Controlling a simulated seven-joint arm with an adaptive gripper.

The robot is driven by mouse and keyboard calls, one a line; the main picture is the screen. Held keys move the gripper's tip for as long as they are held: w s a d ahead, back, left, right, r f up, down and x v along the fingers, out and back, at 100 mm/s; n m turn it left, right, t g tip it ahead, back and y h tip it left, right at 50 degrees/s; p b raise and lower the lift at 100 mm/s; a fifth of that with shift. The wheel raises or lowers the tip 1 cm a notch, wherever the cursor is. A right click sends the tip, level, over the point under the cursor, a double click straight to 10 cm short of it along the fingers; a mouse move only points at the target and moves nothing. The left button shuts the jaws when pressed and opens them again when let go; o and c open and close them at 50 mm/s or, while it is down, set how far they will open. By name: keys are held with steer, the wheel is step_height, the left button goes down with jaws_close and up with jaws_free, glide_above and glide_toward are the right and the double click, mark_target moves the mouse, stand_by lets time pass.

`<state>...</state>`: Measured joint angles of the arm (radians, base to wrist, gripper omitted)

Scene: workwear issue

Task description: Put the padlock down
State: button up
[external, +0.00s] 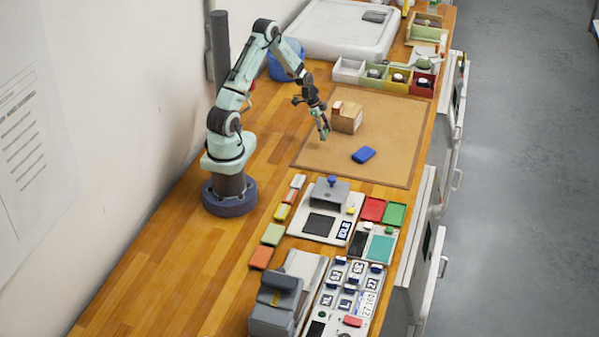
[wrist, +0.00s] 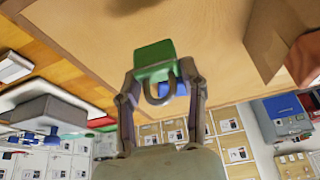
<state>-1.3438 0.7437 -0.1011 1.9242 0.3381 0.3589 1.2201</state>
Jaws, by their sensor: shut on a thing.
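A green padlock (wrist: 155,62) with a grey shackle is between the two fingers of my gripper (wrist: 160,80) in the wrist view. The fingers are shut on its sides, and the shackle points back toward the palm. In the external view my gripper (external: 324,132) is low over the left part of the tan mat (external: 400,125), left of a cardboard box. The padlock is too small to make out clearly there. I cannot tell whether it touches the mat.
The cardboard box (external: 347,117) stands close to the right of my gripper. A blue object (external: 363,154) lies on the mat nearer the front. Coloured bins (external: 397,79) line the far edge. Trays and devices (external: 325,222) fill the near side. The mat's right part is clear.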

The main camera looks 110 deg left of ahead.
steer(key=shift+f, duration=2)
steer(key=shift+f, duration=0.15)
steer(key=o, duration=1.2)
steer(key=r, duration=0.6)
steer(key=s+r, duration=0.1)
steer(key=r, duration=0.3)
steer(key=shift+r, duration=0.1)
